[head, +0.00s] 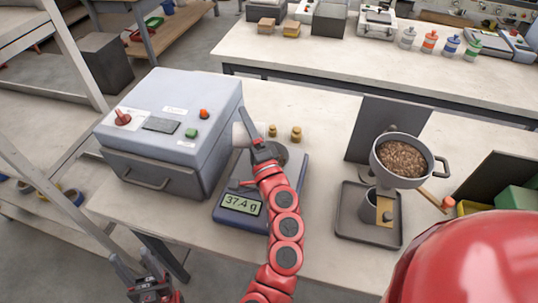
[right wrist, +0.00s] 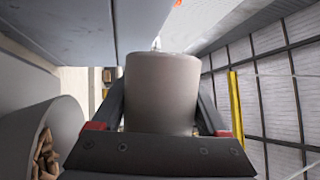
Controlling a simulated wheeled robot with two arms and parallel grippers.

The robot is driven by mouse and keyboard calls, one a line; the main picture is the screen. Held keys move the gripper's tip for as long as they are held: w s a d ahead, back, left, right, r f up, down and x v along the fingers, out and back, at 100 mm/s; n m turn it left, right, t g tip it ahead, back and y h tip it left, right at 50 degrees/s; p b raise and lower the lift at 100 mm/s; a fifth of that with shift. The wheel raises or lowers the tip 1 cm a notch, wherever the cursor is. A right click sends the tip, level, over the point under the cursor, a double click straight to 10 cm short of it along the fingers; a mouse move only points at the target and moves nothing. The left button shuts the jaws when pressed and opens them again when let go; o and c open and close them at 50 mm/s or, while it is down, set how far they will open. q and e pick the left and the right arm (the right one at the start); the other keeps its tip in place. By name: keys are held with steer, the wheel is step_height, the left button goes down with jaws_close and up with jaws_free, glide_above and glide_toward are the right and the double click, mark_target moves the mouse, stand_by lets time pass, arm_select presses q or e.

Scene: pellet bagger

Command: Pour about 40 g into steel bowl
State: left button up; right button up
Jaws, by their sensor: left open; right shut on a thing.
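A scale (head: 240,205) reads 37.4 g. On it stands a dark grey steel bowl (head: 281,153), partly hidden behind my right arm. In the right wrist view a grey bowl wall (right wrist: 70,125) curves at the left, with brown pellets (right wrist: 45,157) inside. My right gripper (head: 255,140) is shut on a pale cup (right wrist: 162,92), which also shows beside the bagger (head: 241,132). I cannot tell the cup's tilt or contents. My left gripper (head: 137,266) is open and empty, low at the left in front of the table.
The grey-blue bagger box (head: 180,115) stands left of the scale. Two small brass weights (head: 296,134) stand behind it. At the right, a hopper of pellets (head: 403,158) is above a tray (head: 350,215) with a metal cup (head: 372,203). Clear table lies between scale and tray.

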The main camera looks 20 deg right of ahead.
steer(key=shift+s+d+r+m+t+h+b, duration=0.1)
steer(key=shift+d+r+m+t+h+b, duration=0.2)
steer(key=shift+m+b, duration=0.4)
steer(key=shift+s+d+r+m+t+h+b, duration=0.1)
steer(key=shift+d+m+t+h+b, duration=0.1)
steer(key=shift+m+h+b, duration=0.35)
stand_by(2.3)
steer(key=shift+d+r+m+h, duration=0.15)
steer(key=shift+r+m+h, duration=0.1)
steer(key=shift+r+m, duration=0.35)
steer(key=shift+d+r+m+h, duration=0.2)
steer(key=shift+r+m, duration=0.15)
steer(key=shift+m, duration=0.4)
stand_by(1.0)
